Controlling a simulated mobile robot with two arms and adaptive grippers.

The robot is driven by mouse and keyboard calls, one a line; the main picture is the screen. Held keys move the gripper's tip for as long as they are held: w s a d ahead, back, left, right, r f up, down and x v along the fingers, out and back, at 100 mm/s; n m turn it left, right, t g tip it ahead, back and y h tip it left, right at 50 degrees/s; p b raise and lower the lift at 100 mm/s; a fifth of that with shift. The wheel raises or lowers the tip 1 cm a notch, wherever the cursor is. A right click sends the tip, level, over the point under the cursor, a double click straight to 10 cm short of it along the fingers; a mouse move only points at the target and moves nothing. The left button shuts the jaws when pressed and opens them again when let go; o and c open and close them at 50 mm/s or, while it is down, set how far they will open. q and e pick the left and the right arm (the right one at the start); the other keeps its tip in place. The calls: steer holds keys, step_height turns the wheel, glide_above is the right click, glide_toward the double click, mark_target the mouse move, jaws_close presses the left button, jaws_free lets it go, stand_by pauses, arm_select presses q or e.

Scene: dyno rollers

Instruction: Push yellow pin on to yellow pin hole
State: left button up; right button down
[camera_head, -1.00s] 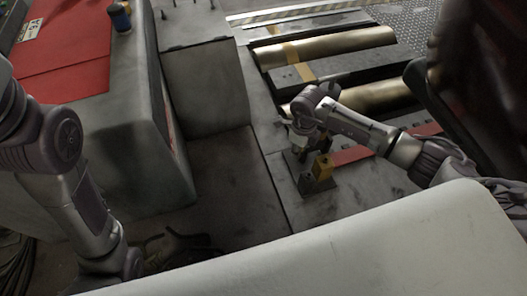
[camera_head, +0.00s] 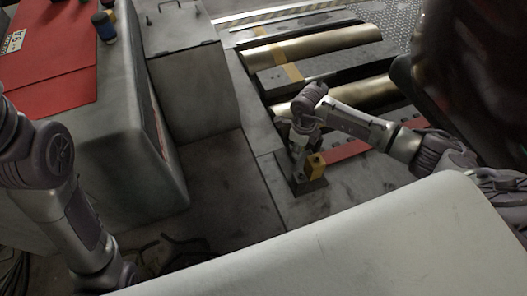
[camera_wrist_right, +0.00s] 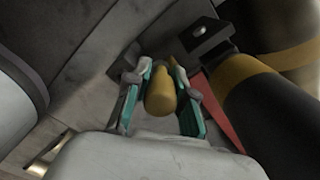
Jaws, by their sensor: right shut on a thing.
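My right gripper (camera_head: 297,176) reaches down beside a yellow block (camera_head: 315,166) on a small dark plate (camera_head: 314,184). In the right wrist view my right gripper (camera_wrist_right: 160,68) has its two teal-lined fingers on either side of a yellow pin (camera_wrist_right: 160,96) and is shut on it. The pin's far end, and any hole under it, are hidden. In the head view the gripper's fingers and the pin are too small to make out clearly. Dark, finger-like shapes (camera_head: 182,248) near the end of my left arm may be my left gripper; they are too dark to read.
Brass-coloured rollers (camera_head: 310,46) lie behind the right arm, with a red strip (camera_head: 348,150) nearer the plate. A grey box (camera_head: 195,90) stands left of the plate. Dark floor lies between.

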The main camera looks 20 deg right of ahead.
steer(key=shift+s+d, duration=0.2)
steer(key=shift+d, duration=0.6)
steer(key=shift+d, duration=0.2)
steer(key=shift+m, duration=0.4)
steer(key=shift+s+d+p, duration=0.2)
steer(key=shift+s+d, duration=0.05)
steer(key=shift+d, duration=0.85)
steer(key=shift+s+d+p, duration=0.2)
steer(key=shift+d, duration=0.85)
steer(key=shift+s, duration=0.15)
steer(key=shift+s+f+p, duration=0.2)
steer(key=shift+s+p, duration=0.15)
steer(key=shift+s, duration=0.1)
steer(key=shift+w+a+f, duration=0.15)
steer(key=shift+w, duration=0.05)
